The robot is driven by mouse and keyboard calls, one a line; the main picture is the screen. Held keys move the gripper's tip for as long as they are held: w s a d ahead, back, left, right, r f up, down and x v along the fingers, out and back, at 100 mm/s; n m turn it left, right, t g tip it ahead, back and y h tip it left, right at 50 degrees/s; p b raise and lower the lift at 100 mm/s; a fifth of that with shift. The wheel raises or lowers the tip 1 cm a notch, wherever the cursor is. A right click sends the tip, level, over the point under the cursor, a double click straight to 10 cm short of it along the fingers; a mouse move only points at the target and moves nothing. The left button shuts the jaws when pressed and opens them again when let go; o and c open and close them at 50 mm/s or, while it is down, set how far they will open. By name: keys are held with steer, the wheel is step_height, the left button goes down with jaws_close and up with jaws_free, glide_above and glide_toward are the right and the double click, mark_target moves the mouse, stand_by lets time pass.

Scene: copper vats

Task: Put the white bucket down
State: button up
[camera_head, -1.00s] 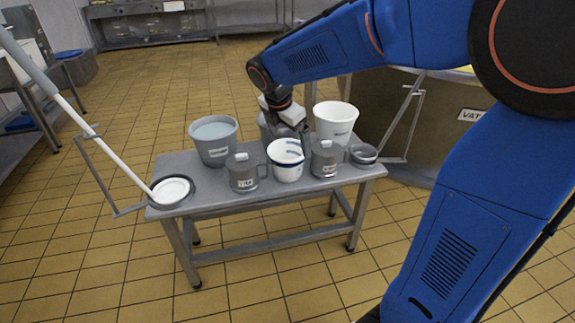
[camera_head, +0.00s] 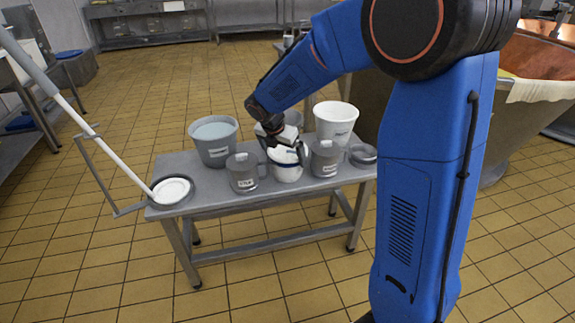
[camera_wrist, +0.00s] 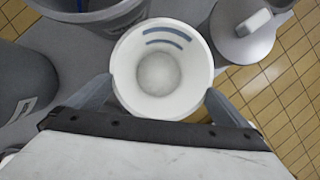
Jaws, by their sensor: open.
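A small white bucket with blue stripes (camera_head: 287,171) stands upright on the grey bench, among the front row of vessels. In the wrist view it is seen from above, and its inside (camera_wrist: 158,75) looks empty. My gripper (camera_head: 285,154) is open at this bucket, pointing down. In the wrist view its two fingers (camera_wrist: 160,88) lie on either side of the bucket's rim. I cannot tell whether they touch it. A larger white bucket (camera_head: 336,118) stands behind, at the bench's back right.
Lidded grey jugs (camera_head: 243,174) (camera_head: 325,160) flank the striped bucket closely. A grey bucket with pale liquid (camera_head: 214,138) stands back left. A white disc on a long handle (camera_head: 172,191) lies at the bench's left end. A copper vat (camera_head: 540,55) is at right.

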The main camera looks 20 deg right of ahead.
steer(key=shift+x, duration=3.6)
steer(key=shift+c, duration=0.6)
steer(key=c, duration=0.7)
steer(key=shift+r, duration=0.1)
